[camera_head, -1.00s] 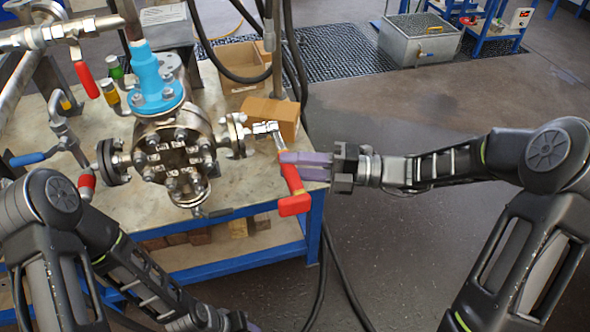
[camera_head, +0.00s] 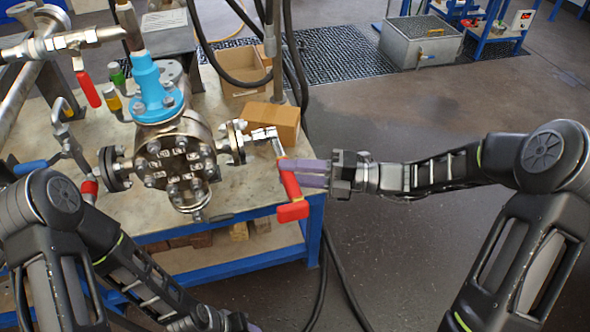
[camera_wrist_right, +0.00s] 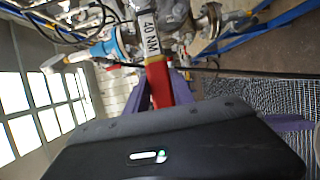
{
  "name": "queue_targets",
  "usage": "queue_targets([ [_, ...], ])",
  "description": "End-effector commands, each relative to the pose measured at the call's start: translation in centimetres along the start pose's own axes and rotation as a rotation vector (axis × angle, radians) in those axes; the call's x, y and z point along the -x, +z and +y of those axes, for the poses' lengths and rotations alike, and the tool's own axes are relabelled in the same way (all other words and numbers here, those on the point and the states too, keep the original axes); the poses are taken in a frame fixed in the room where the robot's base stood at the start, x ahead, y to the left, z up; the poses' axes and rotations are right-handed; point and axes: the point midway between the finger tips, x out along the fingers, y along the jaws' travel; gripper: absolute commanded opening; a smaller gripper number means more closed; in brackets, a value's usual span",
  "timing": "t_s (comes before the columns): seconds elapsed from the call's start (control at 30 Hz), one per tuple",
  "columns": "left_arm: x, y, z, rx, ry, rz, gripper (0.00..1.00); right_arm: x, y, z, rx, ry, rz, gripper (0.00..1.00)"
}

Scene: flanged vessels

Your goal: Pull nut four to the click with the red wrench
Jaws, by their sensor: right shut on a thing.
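The red wrench (camera_head: 289,187) is in the head view at the right side of the vessel, its silvery head (camera_head: 265,133) up by the right side flange (camera_head: 236,142). Whether it sits on a nut is too small to tell. My right gripper (camera_head: 300,173) is shut on the red handle, with purple fingers around it. In the right wrist view the wrench (camera_wrist_right: 157,80) carries a "40 NM" label. The vessel's round front flange (camera_head: 180,167) has several nuts; no number shows on them. My left gripper (camera_head: 247,325) is at the bottom edge, mostly cut off.
The vessel stands on a blue-framed bench (camera_head: 250,205). A cardboard box (camera_head: 272,120) lies close behind the wrench. Black hoses hang behind the bench and run down to the floor. A red-handled valve (camera_head: 88,88) is at the upper left. Open floor lies right of the bench.

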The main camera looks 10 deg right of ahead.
Motion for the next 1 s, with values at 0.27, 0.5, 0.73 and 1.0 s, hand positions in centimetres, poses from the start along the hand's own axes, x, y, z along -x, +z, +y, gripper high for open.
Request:
queue_targets([
  [0.27,0.4,0.0,0.2,0.000,0.000,0.000,0.40,-1.0,-0.4,0.2,0.000,0.003,0.001,0.00],
  [0.5,0.7,0.0,0.3,0.000,0.000,0.000,0.40,-1.8,-0.7,0.2,0.000,0.003,0.003,0.00],
  [0.73,0.7,0.0,0.3,0.000,0.000,0.000,0.40,-1.9,-0.8,0.1,0.000,0.003,0.002,0.00],
  [1.0,0.9,0.0,0.3,0.000,0.000,-0.002,0.40,-1.9,-0.8,0.3,-0.002,0.002,0.001,0.00],
])
